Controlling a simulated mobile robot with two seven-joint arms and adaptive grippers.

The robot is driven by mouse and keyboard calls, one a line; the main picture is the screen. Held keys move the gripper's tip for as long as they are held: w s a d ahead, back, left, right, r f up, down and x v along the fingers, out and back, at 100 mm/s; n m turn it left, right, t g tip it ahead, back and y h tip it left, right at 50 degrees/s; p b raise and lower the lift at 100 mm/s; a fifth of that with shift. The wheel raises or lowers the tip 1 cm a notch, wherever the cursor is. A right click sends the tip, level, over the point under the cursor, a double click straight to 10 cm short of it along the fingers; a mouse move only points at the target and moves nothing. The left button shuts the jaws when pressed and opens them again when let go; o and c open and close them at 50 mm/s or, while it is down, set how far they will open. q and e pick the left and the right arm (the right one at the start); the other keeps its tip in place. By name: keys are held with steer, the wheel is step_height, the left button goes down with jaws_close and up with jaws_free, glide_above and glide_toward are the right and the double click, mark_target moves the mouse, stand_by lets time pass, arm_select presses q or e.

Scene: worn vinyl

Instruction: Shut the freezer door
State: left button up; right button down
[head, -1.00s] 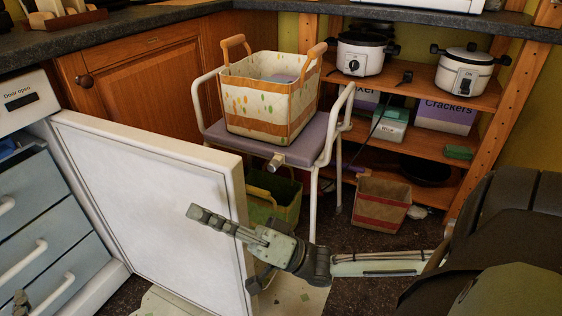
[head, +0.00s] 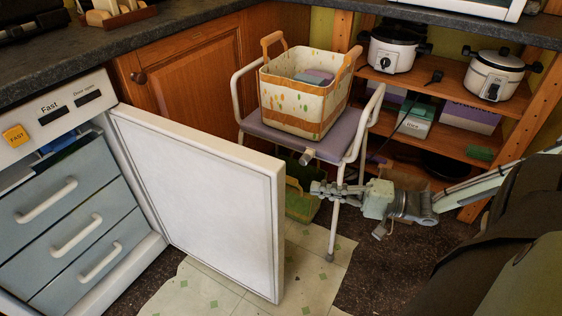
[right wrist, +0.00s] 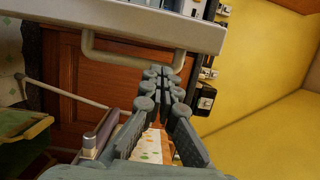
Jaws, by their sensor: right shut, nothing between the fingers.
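The freezer door (head: 205,195) stands wide open in the head view, its white inner panel facing me and its free edge to the right. The freezer (head: 60,215) with its blue-grey drawers is at the left. My right gripper (head: 318,188) is shut and empty, to the right of the door's free edge, on its outer side. In the right wrist view a pale slab that looks like the door (right wrist: 120,28) crosses the top, with a loop handle (right wrist: 130,58) on it. The shut fingers (right wrist: 165,72) are close to the handle; contact cannot be told. My left gripper is not in view.
A chair (head: 290,138) holding a patterned basket (head: 295,108) stands behind the door, close to my right gripper. A green basket (head: 300,205) is on the floor beneath it. Shelves (head: 450,140) with cookers stand at the right. Floor before the door is clear.

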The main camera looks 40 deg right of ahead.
mark_target(285, 182)
steer(key=b+x, duration=0.2)
steer(key=x, duration=0.6)
steer(key=shift+w+a, duration=0.2)
steer(key=shift+w, duration=0.15)
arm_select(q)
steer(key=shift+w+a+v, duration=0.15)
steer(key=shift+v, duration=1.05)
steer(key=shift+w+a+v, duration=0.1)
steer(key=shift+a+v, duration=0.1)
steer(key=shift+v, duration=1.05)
arm_select(e)
steer(key=shift+w+a, duration=0.25)
steer(key=shift+a, duration=0.05)
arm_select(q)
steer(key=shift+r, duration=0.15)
